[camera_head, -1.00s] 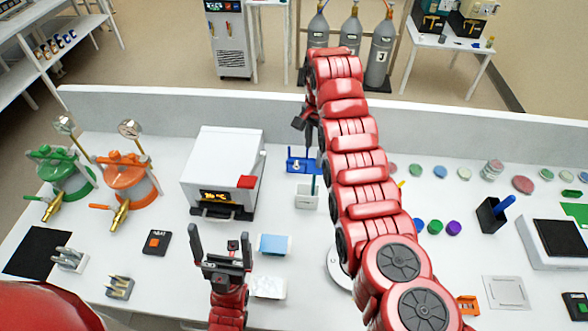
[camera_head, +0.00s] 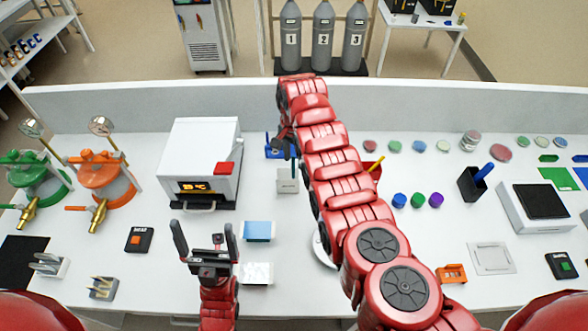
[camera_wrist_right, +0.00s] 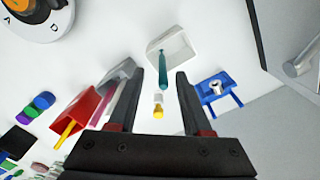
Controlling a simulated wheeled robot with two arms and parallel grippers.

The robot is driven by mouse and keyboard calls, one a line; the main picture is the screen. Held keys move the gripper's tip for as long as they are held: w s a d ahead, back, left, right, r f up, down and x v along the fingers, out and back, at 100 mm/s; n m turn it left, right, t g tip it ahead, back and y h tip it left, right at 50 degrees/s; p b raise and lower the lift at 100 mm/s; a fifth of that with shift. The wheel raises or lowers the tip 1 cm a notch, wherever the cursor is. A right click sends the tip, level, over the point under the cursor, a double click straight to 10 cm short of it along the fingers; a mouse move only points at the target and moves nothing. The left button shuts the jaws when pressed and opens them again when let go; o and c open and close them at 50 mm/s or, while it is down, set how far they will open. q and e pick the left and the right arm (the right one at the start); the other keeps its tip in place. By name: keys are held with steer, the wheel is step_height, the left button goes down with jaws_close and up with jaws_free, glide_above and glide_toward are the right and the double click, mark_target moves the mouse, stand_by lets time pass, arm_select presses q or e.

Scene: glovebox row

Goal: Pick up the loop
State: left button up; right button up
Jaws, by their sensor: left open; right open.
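The loop appears to be a thin tool with a teal handle (camera_wrist_right: 162,66), leaning in a small white holder (camera_wrist_right: 180,45) in the right wrist view. In the head view the holder (camera_head: 287,182) stands left of my right arm, and little of the loop shows there. My right gripper (camera_wrist_right: 160,74) is open, with its fingers on either side of the handle in the picture; I cannot tell whether they are around it in depth. In the head view it (camera_head: 285,140) is partly hidden by my arm. My left gripper (camera_head: 205,228) is open and empty.
A blue rack (camera_wrist_right: 218,90) stands close to the holder's right in the wrist view, and a red container (camera_wrist_right: 82,112) to its left. A white heater box (camera_head: 203,155) is left of the holder in the head view. Blue and white blocks (camera_head: 257,231) lie beside my left gripper.

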mark_target(293, 177)
steer(key=f+b, duration=0.1)
steer(key=f, duration=0.1)
steer(key=f+b, duration=0.1)
steer(key=f, duration=0.1)
steer(key=shift+w+a+f+b, duration=0.2)
steer(key=shift+f+b, duration=0.1)
steer(key=shift+b, duration=0.1)
steer(key=shift+d+r, duration=0.1)
steer(key=shift+r, duration=0.05)
jaws_close()
